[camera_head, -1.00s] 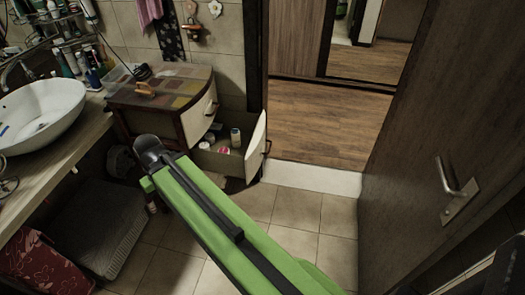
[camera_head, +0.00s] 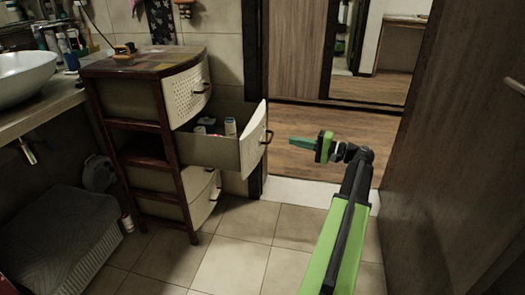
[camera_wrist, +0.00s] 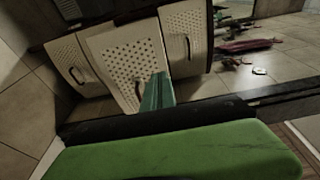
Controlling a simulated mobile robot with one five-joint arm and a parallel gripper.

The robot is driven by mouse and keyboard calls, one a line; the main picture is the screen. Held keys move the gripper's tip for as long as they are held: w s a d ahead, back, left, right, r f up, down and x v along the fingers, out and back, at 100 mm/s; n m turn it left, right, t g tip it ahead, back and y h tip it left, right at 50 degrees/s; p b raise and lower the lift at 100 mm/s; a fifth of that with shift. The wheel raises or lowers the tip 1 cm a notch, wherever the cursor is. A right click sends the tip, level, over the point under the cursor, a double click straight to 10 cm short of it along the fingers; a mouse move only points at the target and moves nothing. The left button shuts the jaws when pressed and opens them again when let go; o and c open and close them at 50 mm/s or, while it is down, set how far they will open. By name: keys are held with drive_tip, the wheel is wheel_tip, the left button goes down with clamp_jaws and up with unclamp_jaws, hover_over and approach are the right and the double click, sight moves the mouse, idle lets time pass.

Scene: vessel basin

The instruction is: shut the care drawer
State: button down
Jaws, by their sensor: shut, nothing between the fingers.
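The care drawer (camera_head: 254,138) is pulled out from a dark wooden chest, its white front facing right with a dark handle. Small bottles and jars (camera_head: 230,126) stand inside it. My gripper (camera_head: 293,142) is shut and empty, pointing left at the drawer front from just right of the handle. A small gap seems to show between them in the head view. In the wrist view the teal fingers (camera_wrist: 157,92) overlap a perforated white drawer front (camera_wrist: 125,62), so contact cannot be told there.
The chest's upper drawer (camera_head: 186,95) and lower drawers (camera_head: 205,197) look closed. A washbasin counter (camera_head: 40,105) and a grey basket (camera_head: 60,240) are at left. A dark door (camera_head: 460,150) stands close on the right. The tiled floor (camera_head: 245,220) in front is clear.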

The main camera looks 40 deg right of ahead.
approach(255, 131)
drive_tip(key=x, duration=0.7)
drive_tip(key=shift+s+a, duration=0.15)
drive_tip(key=shift+a, duration=0.05)
